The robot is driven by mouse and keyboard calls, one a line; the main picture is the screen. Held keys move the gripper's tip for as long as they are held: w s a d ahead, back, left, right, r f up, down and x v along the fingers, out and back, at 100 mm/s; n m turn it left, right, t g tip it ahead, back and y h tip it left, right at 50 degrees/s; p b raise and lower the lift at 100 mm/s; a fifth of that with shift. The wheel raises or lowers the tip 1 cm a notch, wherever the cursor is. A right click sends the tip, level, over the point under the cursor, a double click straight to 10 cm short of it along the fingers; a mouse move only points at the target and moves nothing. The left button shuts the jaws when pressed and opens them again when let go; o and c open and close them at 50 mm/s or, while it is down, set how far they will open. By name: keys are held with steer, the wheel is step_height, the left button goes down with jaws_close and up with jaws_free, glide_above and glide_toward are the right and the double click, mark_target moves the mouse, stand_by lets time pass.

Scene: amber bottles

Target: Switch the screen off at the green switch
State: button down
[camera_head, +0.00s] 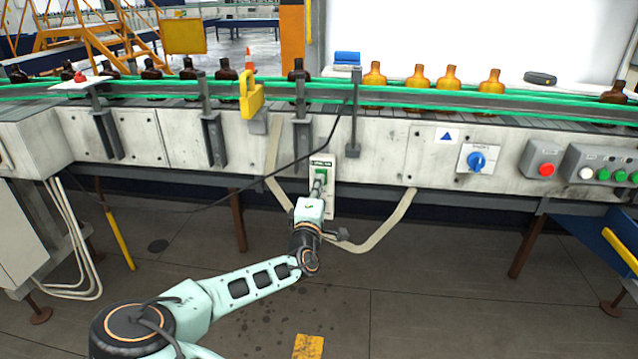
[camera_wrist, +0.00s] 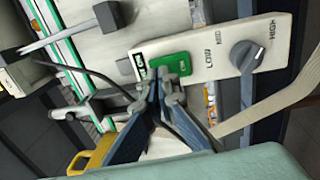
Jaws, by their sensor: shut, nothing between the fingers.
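The green switch (camera_head: 320,172) is on an upright white panel (camera_head: 330,205) on the front of the conveyor. In the wrist view the green switch (camera_wrist: 168,65) is a green block on the pale panel (camera_wrist: 215,48), beside a grey dial (camera_wrist: 246,55) marked LOW, MED and HIGH. My gripper (camera_head: 318,187) is shut and empty. In the wrist view its fingertips (camera_wrist: 160,84) overlap the edge of the green switch; I cannot tell whether they touch it. The screen (camera_head: 480,35) behind the conveyor is bright white, with several amber bottles (camera_head: 447,78) glowing in front.
A blue knob (camera_head: 477,161), a red button (camera_head: 546,169) and several green buttons (camera_head: 620,176) sit to the right on the conveyor front. A black cable (camera_head: 255,190) and pale conduit (camera_head: 385,232) run near the panel. A yellow bracket (camera_head: 251,95) stands upper left.

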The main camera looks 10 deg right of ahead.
steer(key=shift+w+d, duration=0.1)
steer(key=shift+w, duration=0.3)
steer(key=shift+w+d+r, duration=0.1)
steer(key=shift+w+r, duration=0.1)
steer(key=shift+w, duration=0.15)
steer(key=shift+s, duration=0.1)
